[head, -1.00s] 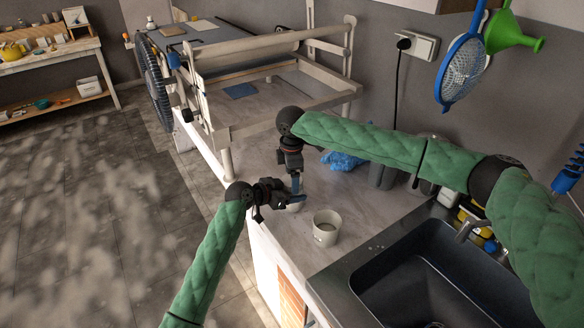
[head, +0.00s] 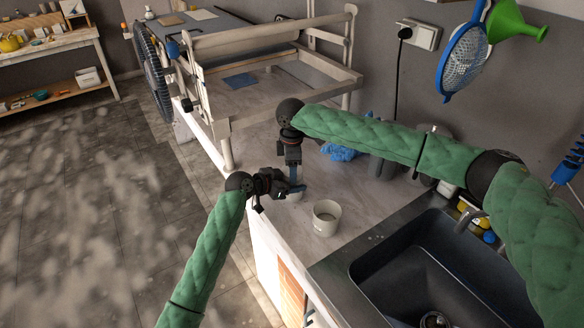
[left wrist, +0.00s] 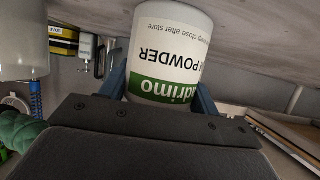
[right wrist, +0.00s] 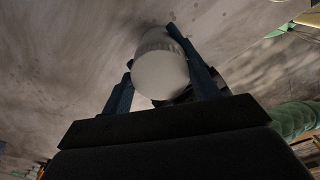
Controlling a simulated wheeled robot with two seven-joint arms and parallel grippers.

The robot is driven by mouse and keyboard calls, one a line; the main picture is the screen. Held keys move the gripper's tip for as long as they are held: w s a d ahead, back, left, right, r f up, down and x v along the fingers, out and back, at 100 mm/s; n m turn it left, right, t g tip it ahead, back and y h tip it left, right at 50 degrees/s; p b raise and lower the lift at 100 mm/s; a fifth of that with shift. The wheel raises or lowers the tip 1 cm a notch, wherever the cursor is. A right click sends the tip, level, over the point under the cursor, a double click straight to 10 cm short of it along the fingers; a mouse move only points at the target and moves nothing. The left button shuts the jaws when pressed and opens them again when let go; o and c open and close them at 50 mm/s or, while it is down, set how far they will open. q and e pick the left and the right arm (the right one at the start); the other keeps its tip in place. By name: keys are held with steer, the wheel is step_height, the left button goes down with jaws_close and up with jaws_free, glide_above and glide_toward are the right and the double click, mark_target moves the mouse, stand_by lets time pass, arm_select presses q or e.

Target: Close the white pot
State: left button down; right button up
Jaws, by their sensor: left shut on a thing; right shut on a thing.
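The white pot (left wrist: 172,45) has a green band and the word POWDER, upside down in the left wrist view. My left gripper (head: 294,190) is shut on its side near the counter. The pot's top edge is hidden there. My right gripper (head: 296,176) comes down from above, shut on a white round lid with a ribbed rim (right wrist: 160,68) seen between its fingers in the right wrist view. The two grippers are very close together, lid side above pot. Whether the lid is seated on the pot cannot be told; the fingers hide the join.
An off-white cup (head: 326,218) stands open on the counter (head: 285,230), just right of the grippers. A dark sink (head: 430,270) lies at lower right. A slab roller (head: 270,80) stands behind, and a crumpled blue cloth (head: 340,152) lies nearby.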

steer(key=shift+m, duration=1.1)
steer(key=o, duration=1.1)
steer(key=shift+r, duration=2.25)
steer(key=o, duration=0.4)
